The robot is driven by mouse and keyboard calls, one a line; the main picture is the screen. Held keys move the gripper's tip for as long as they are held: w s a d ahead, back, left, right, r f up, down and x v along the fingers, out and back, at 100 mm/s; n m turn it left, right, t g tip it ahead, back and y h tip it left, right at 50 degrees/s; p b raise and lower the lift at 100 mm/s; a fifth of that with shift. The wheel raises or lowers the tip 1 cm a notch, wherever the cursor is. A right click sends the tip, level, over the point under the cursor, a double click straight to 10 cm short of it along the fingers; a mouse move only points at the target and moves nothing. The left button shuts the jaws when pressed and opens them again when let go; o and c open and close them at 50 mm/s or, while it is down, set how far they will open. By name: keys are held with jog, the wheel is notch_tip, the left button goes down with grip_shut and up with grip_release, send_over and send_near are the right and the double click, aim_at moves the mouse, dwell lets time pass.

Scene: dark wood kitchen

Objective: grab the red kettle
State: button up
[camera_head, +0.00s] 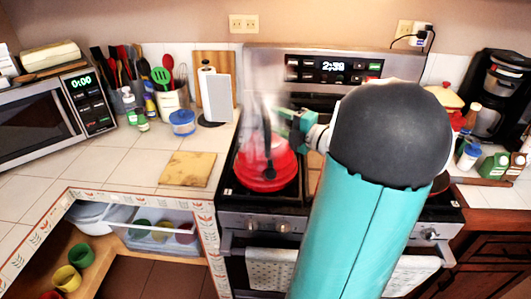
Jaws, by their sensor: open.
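The red kettle (262,172) sits on the left side of the stove top, with a dark handle over it. A pale, blurred haze, possibly steam, rises above it. My gripper (285,117) is just above and to the right of the kettle, pointing left, and is open. It looks apart from the kettle body, but I cannot tell how near it is to the handle. My large teal and black arm hides the middle and right of the stove.
A paper towel holder (217,97), a blue-lidded container (182,123) and a utensil crock (172,101) stand on the counter to the left. A wooden board (188,169) lies near the stove. The stove's back panel (305,68) rises behind the kettle.

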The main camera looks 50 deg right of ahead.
aim_at(266, 112)
jog(key=w, duration=0.4)
jog(key=shift+w+a, duration=0.25)
jog(key=shift+w, duration=0.15)
jog(key=shift+c, duration=0.2)
grip_shut()
dwell(0.8)
jog(key=shift+r, duration=0.15)
